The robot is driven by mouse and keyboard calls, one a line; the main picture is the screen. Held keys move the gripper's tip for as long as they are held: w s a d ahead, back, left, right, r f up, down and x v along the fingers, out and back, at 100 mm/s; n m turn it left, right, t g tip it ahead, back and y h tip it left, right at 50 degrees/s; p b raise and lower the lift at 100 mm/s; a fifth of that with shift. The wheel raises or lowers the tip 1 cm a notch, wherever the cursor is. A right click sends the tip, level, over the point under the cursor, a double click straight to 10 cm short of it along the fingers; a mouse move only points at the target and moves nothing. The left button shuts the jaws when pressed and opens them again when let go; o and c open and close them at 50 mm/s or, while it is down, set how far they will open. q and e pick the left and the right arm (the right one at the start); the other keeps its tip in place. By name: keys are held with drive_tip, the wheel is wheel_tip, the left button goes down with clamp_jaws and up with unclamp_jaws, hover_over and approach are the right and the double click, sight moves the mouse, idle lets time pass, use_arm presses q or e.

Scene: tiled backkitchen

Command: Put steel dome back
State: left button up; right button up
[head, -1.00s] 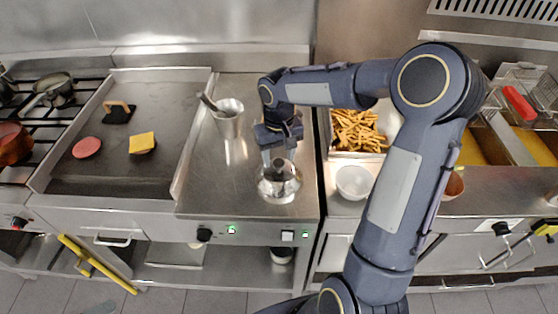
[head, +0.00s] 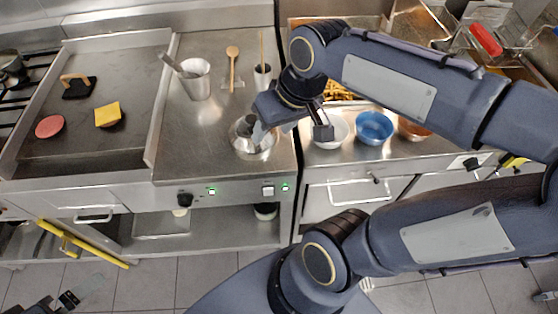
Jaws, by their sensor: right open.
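The steel dome (head: 240,145) sits on the steel counter (head: 200,135) right of the griddle, near the front edge. It is shiny, with a knob on top. My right gripper (head: 290,132) is open. One finger is in front of the dome's upper right part in the picture; the other is further right, near the white bowl. I see nothing between the fingers. I cannot tell whether the near finger touches the dome. A dark part at the lower left looks like my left gripper (head: 68,299); its jaws are unclear.
The griddle (head: 75,150) holds a patty (head: 50,127), a cheese-topped patty (head: 108,115) and a press (head: 78,86). A steel cup (head: 196,83) and a wooden spoon (head: 232,68) stand behind the dome. White (head: 328,138), blue (head: 374,128) and copper bowls (head: 412,131) are at the right.

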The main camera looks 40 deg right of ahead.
drive_tip(key=s+a+f+t+y, duration=0.1)
drive_tip(key=s+a+f+t, duration=0.1)
drive_tip(key=s, duration=0.4)
drive_tip(key=shift+s+a+f+y, duration=0.25)
drive_tip(key=shift+a+f+y, duration=0.15)
drive_tip(key=shift+a+f, duration=0.4)
idle(0.4)
